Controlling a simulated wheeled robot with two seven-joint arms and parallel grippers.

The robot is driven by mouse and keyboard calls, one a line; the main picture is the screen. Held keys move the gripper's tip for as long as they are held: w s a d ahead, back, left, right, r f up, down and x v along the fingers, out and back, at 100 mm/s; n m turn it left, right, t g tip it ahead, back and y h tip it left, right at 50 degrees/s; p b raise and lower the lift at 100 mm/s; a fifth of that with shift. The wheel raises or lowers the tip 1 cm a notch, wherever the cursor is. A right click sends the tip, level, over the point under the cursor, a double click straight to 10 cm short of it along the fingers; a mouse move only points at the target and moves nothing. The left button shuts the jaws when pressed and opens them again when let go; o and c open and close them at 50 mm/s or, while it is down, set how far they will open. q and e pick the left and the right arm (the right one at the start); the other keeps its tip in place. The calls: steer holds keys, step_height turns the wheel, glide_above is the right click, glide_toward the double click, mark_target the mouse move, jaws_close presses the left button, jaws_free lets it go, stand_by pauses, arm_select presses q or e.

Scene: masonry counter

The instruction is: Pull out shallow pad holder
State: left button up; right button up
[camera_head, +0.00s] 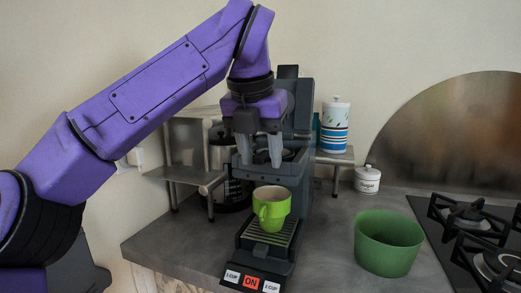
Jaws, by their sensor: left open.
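A dark grey coffee pad machine (268,174) stands on the counter with its upper part raised. A dark, round-edged piece that looks like the pad holder (290,154) sits in the top of the machine body, partly hidden behind my fingers; I cannot tell how deep it is. My left gripper (259,162) points down over the front of the machine top. Its two grey fingers are apart, with nothing seen held between them. I cannot tell whether they touch the machine. My right gripper is not in view.
A light green cup (271,210) stands on the drip tray (264,236) below. A green bowl (388,244) is at right, before the gas hob (470,226). A metal shelf (185,173) and glass pot (222,158) stand left; a striped canister (335,130) and sugar jar (367,180) right.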

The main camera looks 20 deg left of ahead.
arm_select(q)
jaws_close()
steer(key=c, duration=0.5)
jaws_free()
jaws_close()
steer(key=shift+r, duration=0.15)
steer(key=shift+r+p, duration=1.1)
steer(key=shift+p, duration=0.15)
steer(key=shift+r, duration=0.15)
